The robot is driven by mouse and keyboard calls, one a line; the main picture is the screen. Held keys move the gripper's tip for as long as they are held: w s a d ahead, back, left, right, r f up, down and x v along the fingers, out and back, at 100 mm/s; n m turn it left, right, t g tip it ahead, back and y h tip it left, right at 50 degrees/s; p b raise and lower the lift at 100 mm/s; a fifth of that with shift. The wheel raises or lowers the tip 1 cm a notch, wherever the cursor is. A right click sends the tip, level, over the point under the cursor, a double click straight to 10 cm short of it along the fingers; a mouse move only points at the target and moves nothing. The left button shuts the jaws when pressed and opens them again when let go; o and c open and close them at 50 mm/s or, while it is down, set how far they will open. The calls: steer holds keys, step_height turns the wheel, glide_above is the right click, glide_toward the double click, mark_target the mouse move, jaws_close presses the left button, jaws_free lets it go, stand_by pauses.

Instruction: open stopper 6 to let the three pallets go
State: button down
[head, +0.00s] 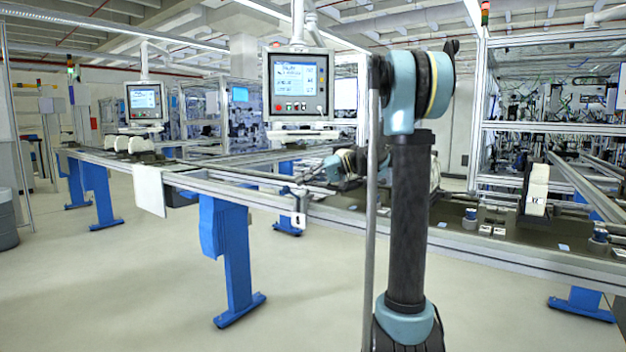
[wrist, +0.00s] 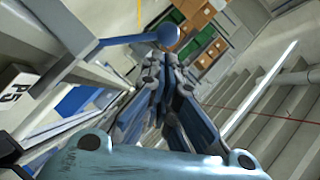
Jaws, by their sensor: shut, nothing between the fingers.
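My gripper (wrist: 158,68) is in the wrist view, its dark grey-blue fingers shut together and empty. A dark label reading "P5" (wrist: 14,97) is on a pale block at the left of that view. I see no number 6, so I cannot tell which part is stopper 6. In the head view my arm hides part of the conveyor. Small carriers (head: 469,214) with pale and blue parts sit on the line at the right; I cannot tell if they are the pallets.
The conveyor rail (head: 440,238) runs across the head view on blue legs (head: 230,255). A touch screen (head: 297,84) hangs above it. A white upright block (head: 537,188) stands on the line at the right. The floor (head: 140,290) in front is clear.

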steer(key=shift+x, duration=1.1)
steer(key=shift+s+a, duration=0.1)
steer(key=shift+s, duration=0.05)
steer(key=shift+s+a+f+n, duration=0.1)
steer(key=shift+f+n, duration=0.05)
steer(key=shift+n, duration=0.15)
